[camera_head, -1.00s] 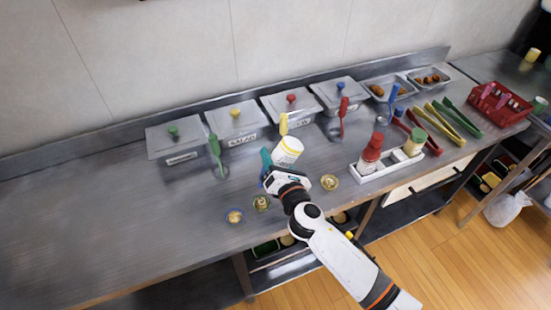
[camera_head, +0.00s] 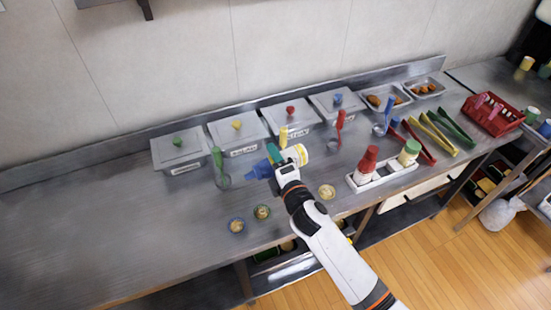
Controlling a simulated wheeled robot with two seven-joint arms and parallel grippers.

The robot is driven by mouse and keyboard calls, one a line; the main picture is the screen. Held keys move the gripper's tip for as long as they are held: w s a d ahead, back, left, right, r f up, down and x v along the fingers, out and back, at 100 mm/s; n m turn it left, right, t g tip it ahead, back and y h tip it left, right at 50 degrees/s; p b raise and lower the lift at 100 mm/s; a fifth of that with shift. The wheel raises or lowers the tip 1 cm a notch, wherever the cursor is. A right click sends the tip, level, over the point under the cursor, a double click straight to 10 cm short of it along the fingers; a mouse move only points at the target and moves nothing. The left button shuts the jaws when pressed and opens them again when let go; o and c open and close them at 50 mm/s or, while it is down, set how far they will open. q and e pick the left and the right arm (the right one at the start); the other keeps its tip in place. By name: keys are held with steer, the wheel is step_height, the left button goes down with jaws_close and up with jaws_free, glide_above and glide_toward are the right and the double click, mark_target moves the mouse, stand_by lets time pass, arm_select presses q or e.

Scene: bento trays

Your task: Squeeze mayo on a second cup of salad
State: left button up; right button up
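My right gripper (camera_head: 287,161) is shut on a white bottle with a yellow band (camera_head: 302,154) and a blue cap (camera_head: 260,170). The bottle is tipped nearly onto its side, cap to the left and slightly down, held above the counter. Small salad cups stand near the front edge: a left cup (camera_head: 237,225), a middle cup (camera_head: 262,212) and a right cup (camera_head: 327,191). The cap is above and behind the left and middle cups in the picture. I cannot tell what tops each cup. My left gripper is not in view.
A white holder (camera_head: 388,177) carries red-capped (camera_head: 368,157) and green-capped (camera_head: 410,150) bottles. Lidded containers, including one with a yellow knob (camera_head: 238,137), line the back, with upright coloured utensils before them. Tongs (camera_head: 440,135) and a red basket (camera_head: 493,113) are at right. The left counter is clear.

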steer(key=m+p, duration=0.1)
steer(key=m, duration=0.1)
steer(key=r+m+p, duration=0.1)
steer(key=m, duration=0.2)
steer(key=shift+r, duration=0.15)
steer(key=m+p, duration=0.1)
steer(key=m, duration=0.3)
steer(key=shift+r+y, duration=0.2)
steer(key=shift+y, duration=0.2)
steer(key=shift+r+m+p, duration=0.2)
steer(key=shift+m+p, duration=0.1)
steer(key=shift+m, duration=0.5)
steer(key=shift+r+m+p, duration=0.2)
steer(key=shift+m+p, duration=0.15)
steer(key=shift+m, duration=0.75)
steer(key=m, duration=0.2)
steer(key=shift+r+m, duration=0.15)
steer(key=shift+m, duration=0.15)
steer(key=m, duration=0.3)
steer(key=shift+r+y, duration=0.1)
steer(key=shift+y, duration=0.2)
